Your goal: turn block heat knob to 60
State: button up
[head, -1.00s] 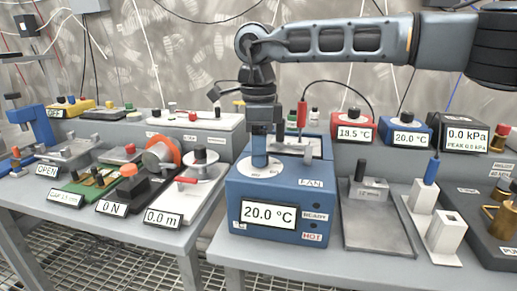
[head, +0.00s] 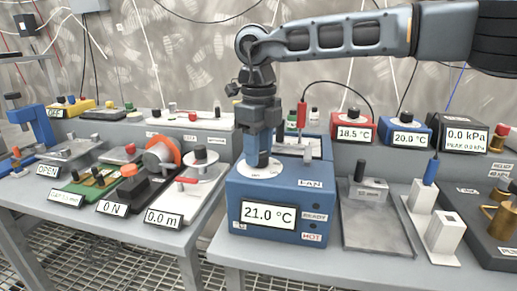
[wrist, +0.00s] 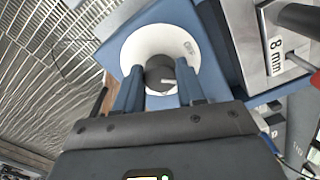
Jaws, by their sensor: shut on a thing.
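The block heater is a blue box (head: 250,192) on the right-hand bench, with a display (head: 269,213) reading 21.0 °C. Its labels include FAN, READY and HOT. A dark knob with a light pointer mark (wrist: 160,73) sits on a white dial disc on its top; the disc also shows in the head view (head: 247,170). My gripper (head: 262,157) points straight down over the dial. Its fingers stand on both sides of the knob and are shut on it. The dial's scale markings are mostly too small to read.
A metal block labelled 8 mm (wrist: 276,45) is beside the dial. A red-handled probe (head: 302,115) stands behind the heater. A grey plate fixture (head: 380,225) is to the right. A red-handled device reading 0.0 m (head: 163,218) is on the left bench, across a gap.

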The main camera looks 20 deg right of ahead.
jog(key=m, duration=0.4)
jog(key=shift+d+m, duration=0.1)
jog(key=shift+m, duration=0.3)
jog(key=m, duration=0.3)
jog(key=shift+m, duration=0.3)
jog(key=m, duration=0.4)
jog(key=shift+d+b, duration=0.1)
jog(key=shift+b, duration=0.3)
jog(key=shift+m, duration=1.8)
jog(key=o, duration=1.1)
jog(key=shift+c, duration=0.2)
jog(key=shift+r, duration=0.1)
